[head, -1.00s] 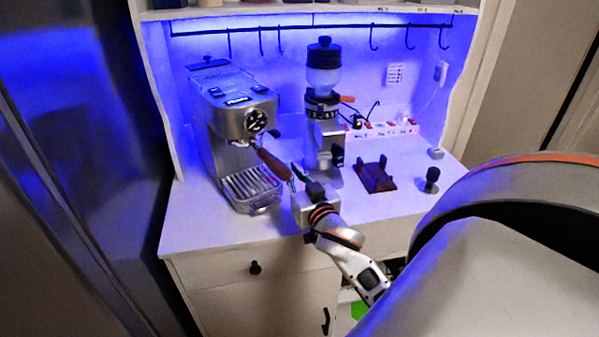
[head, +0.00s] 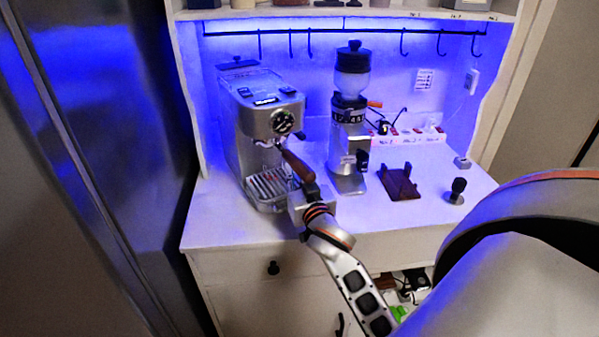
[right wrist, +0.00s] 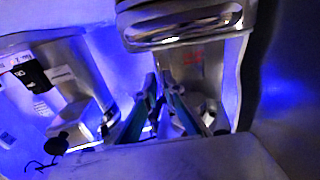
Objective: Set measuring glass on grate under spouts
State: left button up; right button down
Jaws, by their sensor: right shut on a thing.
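The espresso machine (head: 256,112) stands at the left of the counter, with its portafilter handle (head: 297,165) pointing toward me. The slotted grate (head: 266,187) lies below the spout area. My left gripper is out of view.
The grinder (head: 348,135) stands close to the right of my gripper. A brown stand (head: 399,183) and a black tamper (head: 456,191) are farther right on the counter. A power strip (head: 410,137) lies at the back.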

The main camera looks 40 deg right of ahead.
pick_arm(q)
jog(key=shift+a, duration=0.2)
pick_arm(e)
jog(key=shift+f, duration=0.15)
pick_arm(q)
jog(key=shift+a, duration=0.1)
pick_arm(e)
jog(key=c, duration=2.1)
grip_release()
jog(key=shift+s, duration=0.1)
jog(key=shift+s+a+f, duration=0.1)
jog(key=shift+s+a, duration=0.05)
jog(key=shift+s, duration=0.15)
jog(key=v, duration=0.6)
jog(key=shift+s+a, duration=0.15)
jog(key=shift+s, duration=0.15)
